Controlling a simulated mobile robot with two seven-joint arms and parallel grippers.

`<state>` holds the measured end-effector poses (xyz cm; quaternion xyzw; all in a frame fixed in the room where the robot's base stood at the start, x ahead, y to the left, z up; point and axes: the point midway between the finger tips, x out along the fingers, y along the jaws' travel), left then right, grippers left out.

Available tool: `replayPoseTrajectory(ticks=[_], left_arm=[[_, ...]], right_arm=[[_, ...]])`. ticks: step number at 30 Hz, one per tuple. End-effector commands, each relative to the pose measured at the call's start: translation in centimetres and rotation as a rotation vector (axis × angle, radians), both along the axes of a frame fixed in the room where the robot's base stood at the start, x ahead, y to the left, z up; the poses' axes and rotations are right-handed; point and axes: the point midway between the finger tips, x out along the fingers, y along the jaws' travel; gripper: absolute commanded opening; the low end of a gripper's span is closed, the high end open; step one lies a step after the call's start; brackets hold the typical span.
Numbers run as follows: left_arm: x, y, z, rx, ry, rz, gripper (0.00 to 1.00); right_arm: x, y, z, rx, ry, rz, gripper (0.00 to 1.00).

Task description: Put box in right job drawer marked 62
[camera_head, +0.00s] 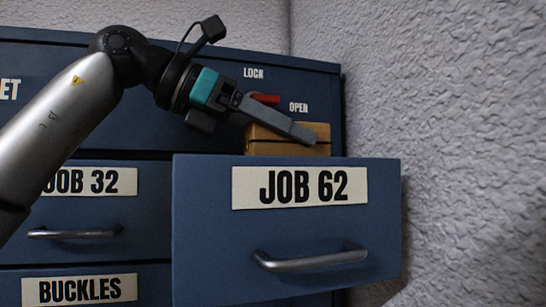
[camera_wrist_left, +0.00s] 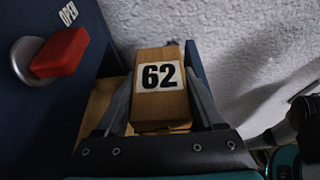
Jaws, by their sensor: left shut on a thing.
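The wooden box (camera_wrist_left: 160,108) carries a white label reading 62 in the left wrist view. My left gripper (camera_wrist_left: 160,95) is shut on it, with one finger along each side. In the head view the box (camera_head: 290,135) shows behind the top edge of the drawer front, partly covered by my left gripper (camera_head: 305,133). The drawer marked JOB 62 (camera_head: 220,230) is pulled out from the cabinet. Its inside is mostly hidden by its front, so I cannot tell whether the box touches the drawer floor.
A red lock knob (camera_head: 265,99) sits on the cabinet between LOCK and OPEN, close behind my left gripper. Closed drawers marked JOB 32 (camera_head: 150,205) and BUCKLES (camera_head: 150,280) are at left. A rough grey wall (camera_head: 460,130) stands at right.

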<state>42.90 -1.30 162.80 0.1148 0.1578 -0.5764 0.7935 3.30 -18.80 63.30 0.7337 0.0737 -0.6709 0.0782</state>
Motion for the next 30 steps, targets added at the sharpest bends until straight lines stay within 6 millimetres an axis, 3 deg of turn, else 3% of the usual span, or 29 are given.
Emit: replayPoseTrajectory(ticks=[10,14,30], left_arm=[[3.9,1.4,-0.1,-0.002,0.002,-0.001,0.0],[3.7,1.4,-1.3,-0.001,0.0,-0.001,0.0],[3.7,1.4,-2.2,-0.001,-0.001,-0.001,0.0]], right_arm=[[0.0,0.0,2.0,0.0,-0.001,0.0,0.5],[0.0,0.0,1.6,0.0,-0.001,0.0,0.5],[0.1,0.1,1.1,0.001,-0.003,0.0,0.5]])
